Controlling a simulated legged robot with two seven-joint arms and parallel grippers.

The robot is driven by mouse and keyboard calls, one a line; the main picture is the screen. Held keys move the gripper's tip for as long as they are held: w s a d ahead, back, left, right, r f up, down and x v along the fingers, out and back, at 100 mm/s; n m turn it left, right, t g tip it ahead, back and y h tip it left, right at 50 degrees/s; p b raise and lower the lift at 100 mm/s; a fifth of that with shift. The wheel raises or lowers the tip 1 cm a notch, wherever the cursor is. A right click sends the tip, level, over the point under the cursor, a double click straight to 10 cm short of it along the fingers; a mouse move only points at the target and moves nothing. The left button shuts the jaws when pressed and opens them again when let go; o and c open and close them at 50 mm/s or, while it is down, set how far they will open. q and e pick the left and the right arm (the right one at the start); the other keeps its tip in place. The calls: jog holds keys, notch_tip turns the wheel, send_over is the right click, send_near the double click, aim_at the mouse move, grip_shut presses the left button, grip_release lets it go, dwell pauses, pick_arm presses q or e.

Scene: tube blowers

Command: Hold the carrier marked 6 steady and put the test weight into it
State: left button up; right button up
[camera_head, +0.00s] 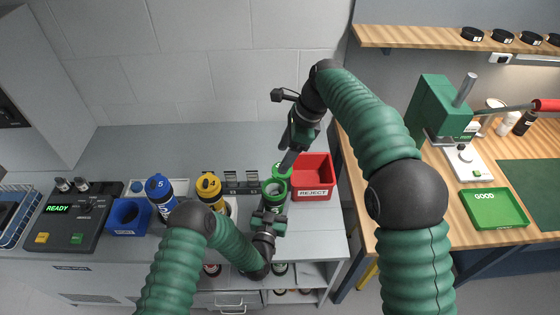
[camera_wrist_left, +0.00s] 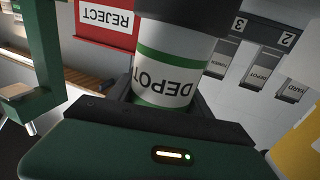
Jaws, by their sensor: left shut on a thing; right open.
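A green-ringed carrier (camera_head: 274,188) stands upright in the head view, its round mouth facing up. In the left wrist view the carrier (camera_wrist_left: 168,75) shows a white label reading DEPOT and a green band; no 6 is visible. My left gripper (camera_head: 269,218) is shut on the carrier's body. A second green round part (camera_head: 283,170) sits just behind the mouth, perhaps its cap. My right gripper (camera_head: 290,160) is open, pointing down just above that part; whether they touch I cannot tell. I cannot make out the test weight.
A red REJECT bin (camera_head: 313,188) stands close right of the carrier. A yellow carrier (camera_head: 209,188), a blue carrier marked 5 (camera_head: 158,190) and a blue holder (camera_head: 128,216) stand left. A READY console (camera_head: 70,218) is far left. A green GOOD tray (camera_head: 493,209) lies on the right bench.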

dwell(0.3)
pick_arm(q)
jog(key=o, duration=1.7)
